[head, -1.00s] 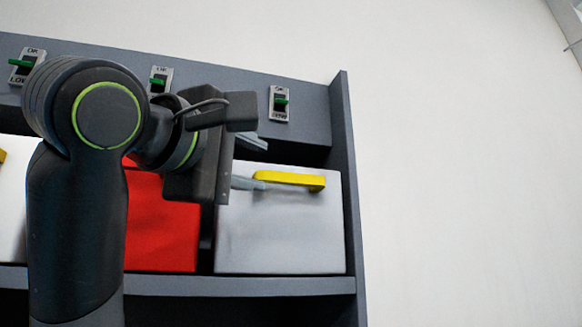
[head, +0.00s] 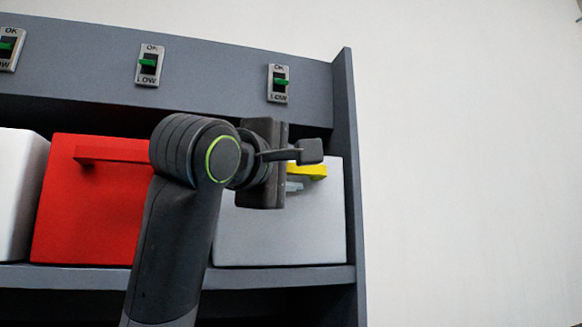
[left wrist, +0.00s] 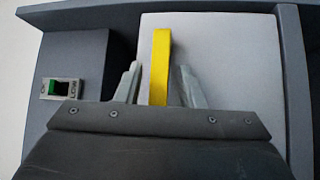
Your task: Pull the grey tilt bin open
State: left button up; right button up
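The light grey tilt bin (head: 285,238) sits at the right end of the shelf, with a yellow handle (head: 318,171) on its front. In the left wrist view the bin's face (left wrist: 222,50) fills the middle, and its yellow handle (left wrist: 160,50) stands between the two fingers. My left gripper (left wrist: 157,85) is open, with one finger on each side of the handle and a gap to each. In the head view my left gripper (head: 294,185) is in front of the bin, mostly hidden by the wrist. My right gripper is in neither view.
A red bin (head: 85,215) stands left of the grey one, and a white bin (head: 18,200) is further left. Switches with green levers (head: 279,83) line the panel above. A dark upright side wall (head: 345,150) closes the rack on the right.

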pick_arm(q)
grip_shut()
jog(key=s+d+f+m+t+h+b, duration=0.1)
jog(key=s+d+f+m+h+b, duration=0.2)
jog(key=b, duration=1.1)
jog(key=s+f+m+h, duration=0.3)
jog(key=s+f+m, duration=0.1)
jog(key=s+m, duration=0.2)
jog(key=shift+f+m+t+h+b, duration=0.2)
jog(key=shift+m+t+h+b, duration=0.1)
jog(key=shift+t+h+b, duration=0.1)
